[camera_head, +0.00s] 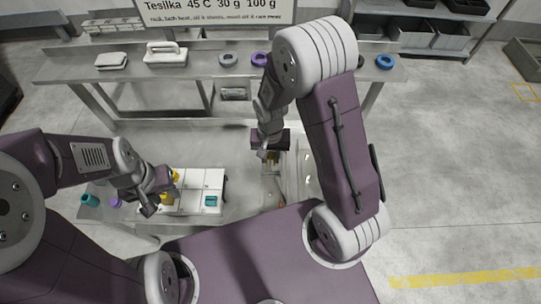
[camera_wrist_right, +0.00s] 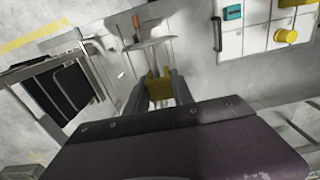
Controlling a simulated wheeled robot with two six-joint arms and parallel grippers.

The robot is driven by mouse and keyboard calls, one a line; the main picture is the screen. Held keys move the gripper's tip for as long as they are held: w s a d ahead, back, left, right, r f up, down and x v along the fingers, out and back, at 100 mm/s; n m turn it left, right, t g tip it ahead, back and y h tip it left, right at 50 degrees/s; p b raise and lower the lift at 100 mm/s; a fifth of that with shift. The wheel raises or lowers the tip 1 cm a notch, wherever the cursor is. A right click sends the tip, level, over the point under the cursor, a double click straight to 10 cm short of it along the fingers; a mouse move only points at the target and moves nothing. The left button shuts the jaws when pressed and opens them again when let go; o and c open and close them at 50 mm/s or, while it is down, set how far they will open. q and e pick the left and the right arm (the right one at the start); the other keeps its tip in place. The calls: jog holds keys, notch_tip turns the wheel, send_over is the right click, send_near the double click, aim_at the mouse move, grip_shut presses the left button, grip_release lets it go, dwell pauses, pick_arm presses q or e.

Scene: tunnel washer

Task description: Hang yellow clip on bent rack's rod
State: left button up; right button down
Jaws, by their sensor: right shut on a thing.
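My right gripper (camera_wrist_right: 160,94) is shut on the yellow clip (camera_wrist_right: 160,86), which sits between its two fingertips in the right wrist view. In the head view, my right gripper (camera_head: 269,155) hangs over the metal rack (camera_head: 303,168), and its clip is mostly hidden. In the wrist view, thin rack rods (camera_wrist_right: 152,43) with an orange tip (camera_wrist_right: 136,21) lie just beyond the clip. I cannot tell whether the clip touches a rod. My left gripper (camera_head: 150,205) is over the left part of the white tray (camera_head: 190,206); its jaw opening is unclear.
The back shelf (camera_head: 200,72) carries an iron-like white block (camera_head: 165,53) and several rings.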

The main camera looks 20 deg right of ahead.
jog(key=shift+s, duration=0.1)
dwell(0.3)
jog(key=shift+f, duration=0.3)
jog(key=c, duration=1)
grip_release()
notch_tip(320, 180, up, 9)
jog(key=shift+r+b, duration=0.1)
jog(key=shift+b, duration=1)
